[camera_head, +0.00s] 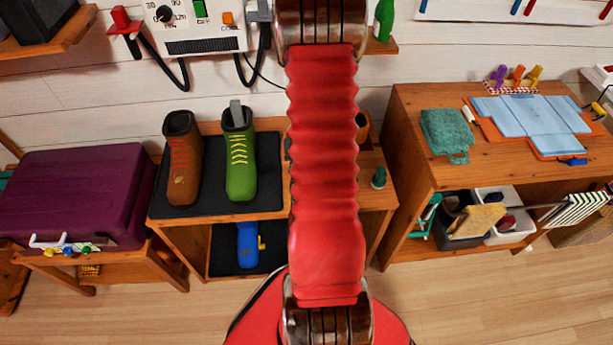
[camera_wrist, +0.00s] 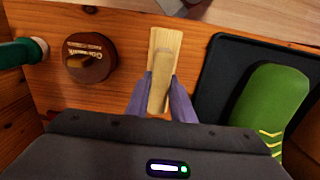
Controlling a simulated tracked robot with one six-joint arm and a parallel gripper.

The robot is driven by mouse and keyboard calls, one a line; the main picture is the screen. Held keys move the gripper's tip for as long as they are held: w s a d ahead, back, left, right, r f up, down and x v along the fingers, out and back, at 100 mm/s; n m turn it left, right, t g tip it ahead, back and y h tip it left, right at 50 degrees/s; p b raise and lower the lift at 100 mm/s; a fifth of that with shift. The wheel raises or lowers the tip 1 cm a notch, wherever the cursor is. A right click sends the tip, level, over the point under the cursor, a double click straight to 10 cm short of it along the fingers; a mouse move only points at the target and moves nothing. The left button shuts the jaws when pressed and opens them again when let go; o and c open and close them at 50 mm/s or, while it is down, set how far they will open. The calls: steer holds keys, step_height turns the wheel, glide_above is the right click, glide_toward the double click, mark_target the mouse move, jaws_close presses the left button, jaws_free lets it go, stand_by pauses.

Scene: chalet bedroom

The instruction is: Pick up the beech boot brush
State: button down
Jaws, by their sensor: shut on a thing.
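The beech boot brush (camera_wrist: 165,45) shows in the wrist view as a pale wooden block, upright in the picture. My gripper (camera_wrist: 160,88) is shut on its lower part, with one purple finger on each side. The brush is over the wooden bench top (camera_wrist: 125,30); I cannot tell whether it touches the wood. Its bristles are not visible. In the head view my red arm covers the middle of the bench and hides the gripper and the brush.
A round brown tin (camera_wrist: 88,62) and a green item (camera_wrist: 22,52) stand left of the brush. To the right is a black tray (camera_wrist: 222,75) with a green boot (camera_wrist: 272,105). The tray also holds a brown boot (camera_head: 183,160). A purple case (camera_head: 75,195) is farther left.

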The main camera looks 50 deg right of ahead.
step_height(320, 180, up, 10)
steer(key=shift+f, duration=0.25)
stand_by(0.6)
